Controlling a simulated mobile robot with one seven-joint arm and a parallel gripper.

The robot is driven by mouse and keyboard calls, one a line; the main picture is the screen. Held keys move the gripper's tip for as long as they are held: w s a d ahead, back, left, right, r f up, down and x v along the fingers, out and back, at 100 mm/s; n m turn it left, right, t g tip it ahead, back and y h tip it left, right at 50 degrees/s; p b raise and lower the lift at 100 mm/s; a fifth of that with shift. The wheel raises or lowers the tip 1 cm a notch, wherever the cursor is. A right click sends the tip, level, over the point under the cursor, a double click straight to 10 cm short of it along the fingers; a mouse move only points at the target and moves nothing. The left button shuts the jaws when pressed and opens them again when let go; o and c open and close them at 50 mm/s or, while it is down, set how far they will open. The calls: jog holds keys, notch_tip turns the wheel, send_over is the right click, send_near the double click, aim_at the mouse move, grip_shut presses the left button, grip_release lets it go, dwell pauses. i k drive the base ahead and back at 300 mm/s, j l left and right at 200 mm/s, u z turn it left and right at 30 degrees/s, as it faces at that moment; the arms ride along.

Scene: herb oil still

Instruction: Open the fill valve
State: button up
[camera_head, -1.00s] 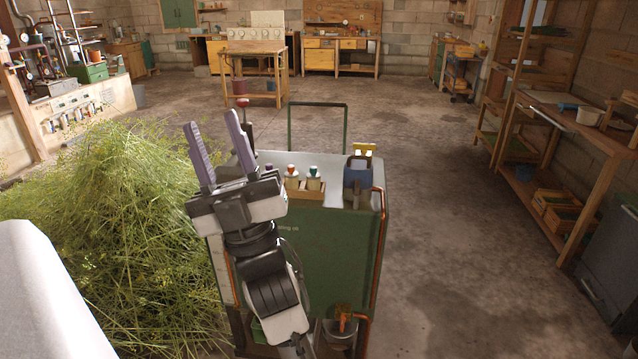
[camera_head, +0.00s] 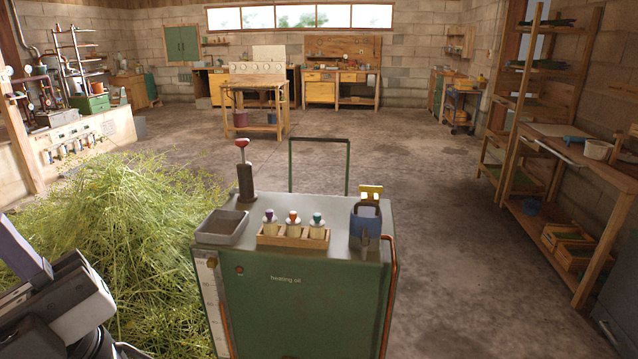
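A green heating-oil cart (camera_head: 300,310) with a grey top stands in front of me. At its top right is a blue fitting (camera_head: 366,222) with a yellow handle (camera_head: 371,192) behind it; I cannot tell whether this is the fill valve or how it is set. A copper pipe (camera_head: 391,290) runs down the cart's right edge. My gripper (camera_head: 22,252) is at the lower left, partly cut off by the picture edge, left of the cart and apart from it. One purple finger shows clearly; the opening between fingers is not visible.
On the cart top are a grey tray (camera_head: 222,228), a red-knobbed black post (camera_head: 244,180) and a wooden rack (camera_head: 293,238) with three capped bottles. A herb pile (camera_head: 130,215) lies left. Wooden shelving (camera_head: 560,190) stands right. Floor between cart and shelving is clear.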

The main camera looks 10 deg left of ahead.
aim_at(370, 190)
jog(key=i+l+u, duration=0.4)
jog(key=l, duration=0.15)
jog(key=l+u, duration=0.15)
jog(key=i+l+u, duration=0.1)
jog(key=l, duration=0.25)
jog(key=i+l, duration=0.2)
jog(key=l, duration=0.2)
jog(key=i+l+u, duration=0.15)
jog(key=l, duration=0.2)
jog(key=i+l, duration=0.1)
jog(key=l, duration=0.25)
jog(key=i+l, duration=0.1)
jog(key=l, duration=0.25)
jog(key=i+l, duration=0.1)
jog(key=l, duration=0.2)
jog(key=i+l, duration=0.1)
jog(key=l, duration=0.25)
